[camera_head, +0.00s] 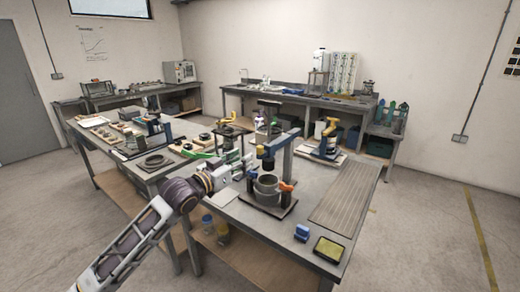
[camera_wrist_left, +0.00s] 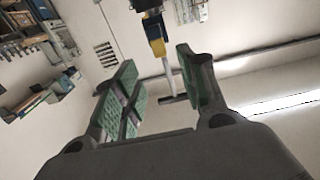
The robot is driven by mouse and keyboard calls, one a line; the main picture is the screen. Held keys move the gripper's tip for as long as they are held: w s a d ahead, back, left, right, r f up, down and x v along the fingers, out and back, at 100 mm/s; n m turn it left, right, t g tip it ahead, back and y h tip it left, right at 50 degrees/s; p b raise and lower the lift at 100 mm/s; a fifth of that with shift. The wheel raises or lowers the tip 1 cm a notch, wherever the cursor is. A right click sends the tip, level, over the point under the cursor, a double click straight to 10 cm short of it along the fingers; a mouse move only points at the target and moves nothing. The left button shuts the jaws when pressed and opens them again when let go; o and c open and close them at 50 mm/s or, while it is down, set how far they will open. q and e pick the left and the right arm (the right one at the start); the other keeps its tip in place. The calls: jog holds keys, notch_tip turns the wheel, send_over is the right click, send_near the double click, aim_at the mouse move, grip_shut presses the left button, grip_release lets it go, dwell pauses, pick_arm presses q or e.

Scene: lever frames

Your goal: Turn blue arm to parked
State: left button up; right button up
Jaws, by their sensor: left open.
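A blue arm (camera_head: 283,141) juts from a grey upright on a stand at the middle of the near table. A dark head hangs under it, above a grey pot (camera_head: 267,185). My left gripper (camera_head: 226,176) is just left of this stand, apart from it. In the left wrist view its green-padded fingers (camera_wrist_left: 162,88) are spread, with nothing held. Beyond them a blue part with a yellow band (camera_wrist_left: 155,38) carries a grey rod ending in a dark crossbar; I cannot tell whether this is the same arm. My right gripper is out of view.
An orange part (camera_head: 286,186) sits beside the pot. A blue block (camera_head: 302,232) and a yellow-topped tray (camera_head: 328,249) lie near the front edge. A ribbed mat (camera_head: 346,196) covers the right side. Other stands crowd the back, including one with yellow (camera_head: 330,127).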

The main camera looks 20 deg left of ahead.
aim_at(258, 149)
pick_arm(q)
jog(key=shift+x, duration=2.95)
jog(key=shift+p+x, duration=0.3)
jog(key=shift+x, duration=1.95)
jog(key=shift+w+d, duration=0.1)
jog(key=shift+w, duration=0.15)
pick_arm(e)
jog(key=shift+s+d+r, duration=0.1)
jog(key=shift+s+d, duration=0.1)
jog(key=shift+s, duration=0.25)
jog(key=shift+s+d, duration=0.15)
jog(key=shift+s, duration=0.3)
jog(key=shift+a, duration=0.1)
pick_arm(q)
grip_shut()
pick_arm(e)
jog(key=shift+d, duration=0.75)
